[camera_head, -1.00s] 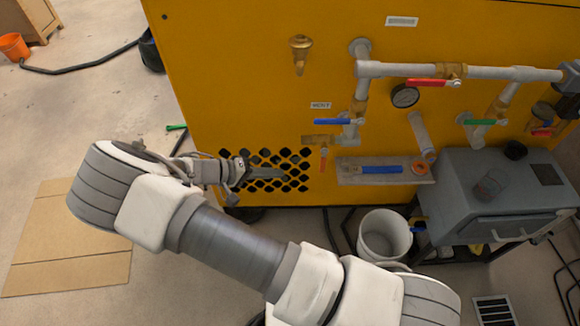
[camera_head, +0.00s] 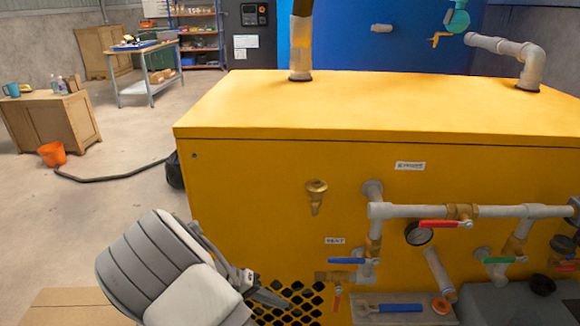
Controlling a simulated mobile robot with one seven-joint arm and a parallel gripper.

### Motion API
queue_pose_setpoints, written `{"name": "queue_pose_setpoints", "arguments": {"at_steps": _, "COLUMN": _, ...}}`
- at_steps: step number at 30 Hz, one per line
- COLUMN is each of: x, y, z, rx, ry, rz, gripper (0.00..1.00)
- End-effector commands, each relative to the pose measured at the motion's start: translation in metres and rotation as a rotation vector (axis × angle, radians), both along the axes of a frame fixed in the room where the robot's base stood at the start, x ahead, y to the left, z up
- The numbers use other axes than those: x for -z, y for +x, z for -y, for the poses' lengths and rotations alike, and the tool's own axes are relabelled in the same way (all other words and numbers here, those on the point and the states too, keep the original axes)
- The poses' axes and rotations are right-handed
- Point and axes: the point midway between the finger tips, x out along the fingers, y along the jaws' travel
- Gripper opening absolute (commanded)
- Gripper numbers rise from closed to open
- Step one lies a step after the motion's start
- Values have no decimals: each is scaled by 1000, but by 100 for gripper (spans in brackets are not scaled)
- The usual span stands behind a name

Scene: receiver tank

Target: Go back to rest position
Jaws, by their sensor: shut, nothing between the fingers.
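My gripper (camera_head: 270,297) shows low in the head view, left of centre, in front of the dark grille (camera_head: 298,302) of the yellow tank housing (camera_head: 262,190). Its slim grey fingers point right and are shut with nothing between them. My white and grey arm reaches in from the bottom edge; most of it is below the picture. Whether the gripper touches the grille cannot be told.
Grey pipes (camera_head: 455,211) with red, blue and green valve handles run across the housing front at right, with a gauge (camera_head: 418,233). A shelf (camera_head: 385,316) holds a blue-handled tool. Open floor lies left, with an orange bucket (camera_head: 52,154) and black hose (camera_head: 110,178).

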Motion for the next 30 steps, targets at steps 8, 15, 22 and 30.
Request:
{"name": "queue_pose_setpoints", "arguments": {"at_steps": 8, "x": -69, "y": -6, "z": 33, "rx": 93, "ry": 258, "rz": -74, "gripper": 0}}
{"name": "queue_pose_setpoints", "arguments": {"at_steps": 15, "x": -127, "y": -21, "z": 62, "rx": 117, "ry": 468, "rz": -84, "gripper": 0}}
{"name": "queue_pose_setpoints", "arguments": {"at_steps": 22, "x": -179, "y": -42, "z": 92, "rx": 98, "ry": 642, "rz": -44, "gripper": 0}}
{"name": "queue_pose_setpoints", "arguments": {"at_steps": 30, "x": -233, "y": -78, "z": 124, "rx": 38, "ry": 795, "rz": 58, "gripper": 0}}
